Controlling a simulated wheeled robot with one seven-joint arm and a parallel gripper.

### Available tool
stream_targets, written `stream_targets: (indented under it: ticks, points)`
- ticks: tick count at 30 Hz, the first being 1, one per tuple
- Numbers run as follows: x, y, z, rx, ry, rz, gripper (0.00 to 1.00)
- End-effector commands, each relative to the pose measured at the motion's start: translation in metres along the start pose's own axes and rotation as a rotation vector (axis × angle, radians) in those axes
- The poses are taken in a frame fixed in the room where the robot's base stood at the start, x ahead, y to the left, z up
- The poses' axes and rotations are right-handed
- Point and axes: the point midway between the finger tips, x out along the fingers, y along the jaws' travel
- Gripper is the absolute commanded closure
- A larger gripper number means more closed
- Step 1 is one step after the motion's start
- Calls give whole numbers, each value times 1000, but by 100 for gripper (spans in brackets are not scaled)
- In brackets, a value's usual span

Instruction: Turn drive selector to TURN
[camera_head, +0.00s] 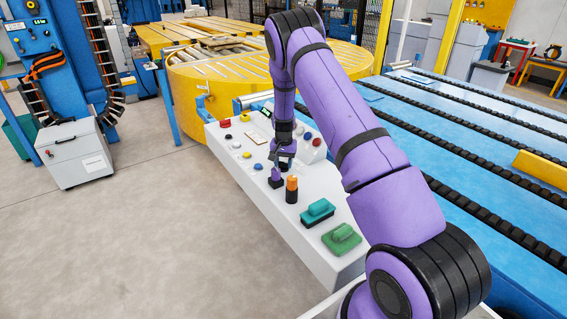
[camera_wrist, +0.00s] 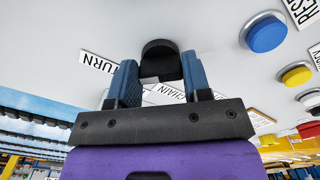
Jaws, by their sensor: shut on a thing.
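The drive selector is a black knob (camera_wrist: 161,50) on the pale panel face in the wrist view. My gripper (camera_wrist: 158,78) has its two blue fingers on either side of the knob's lower part and is shut on it. A TURN label (camera_wrist: 97,62) lies to the left of the knob. A CHAIN label (camera_wrist: 168,92) lies below it, partly hidden by the fingers. Which label the knob points to is not clear. In the head view my gripper (camera_head: 281,160) is low over the control console (camera_head: 245,180), and the knob cannot be made out there.
A blue button (camera_wrist: 264,33) and a yellow button (camera_wrist: 296,74) are right of the knob. A blue conveyor bed (camera_head: 450,120) lies to the right.

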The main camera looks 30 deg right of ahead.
Motion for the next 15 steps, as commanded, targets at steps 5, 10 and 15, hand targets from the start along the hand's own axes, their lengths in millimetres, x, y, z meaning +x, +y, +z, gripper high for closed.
stream_targets:
  ticks: [5, 10, 15]
  points:
    - [0, 0, 0, 1, 0, -1, 44]
    - [0, 0, 0, 1, 0, -1, 30]
    - [-1, 0, 0, 0, 0, -1, 30]
